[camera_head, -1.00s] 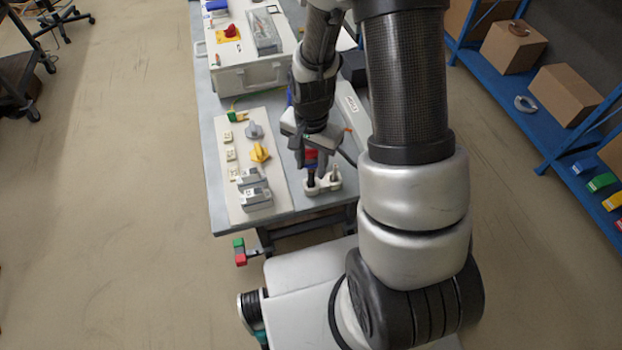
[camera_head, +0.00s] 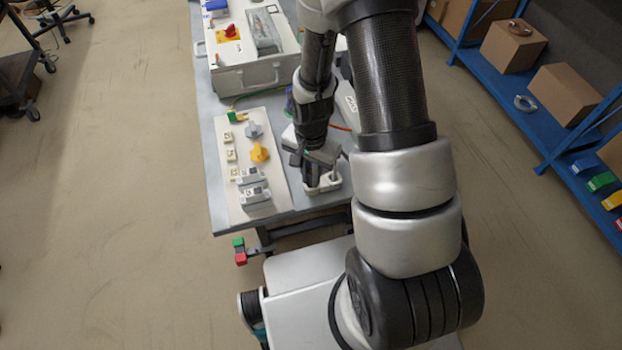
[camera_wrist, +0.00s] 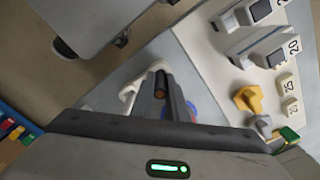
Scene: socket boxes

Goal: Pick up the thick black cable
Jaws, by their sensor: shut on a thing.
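The thick black cable (camera_wrist: 160,84) shows in the wrist view as a short dark cylinder with a copper-coloured end, between my fingers. My gripper (camera_head: 312,178) is shut on it, low over the front right of the table; its fingers also show in the wrist view (camera_wrist: 174,104). In the head view the cable is mostly hidden by the fingers. A white holder (camera_head: 329,183) stands right beside the fingertips; it shows partly behind the cable in the wrist view (camera_wrist: 129,92). I cannot tell whether the cable still touches the holder.
Left of my gripper is a panel (camera_head: 238,208) with grey socket boxes (camera_head: 255,191), a yellow knob (camera_head: 259,152) and a grey knob (camera_head: 253,130). A white case (camera_head: 245,75) stands at the back. The table's front edge is close. A blue shelf (camera_head: 548,142) stands right.

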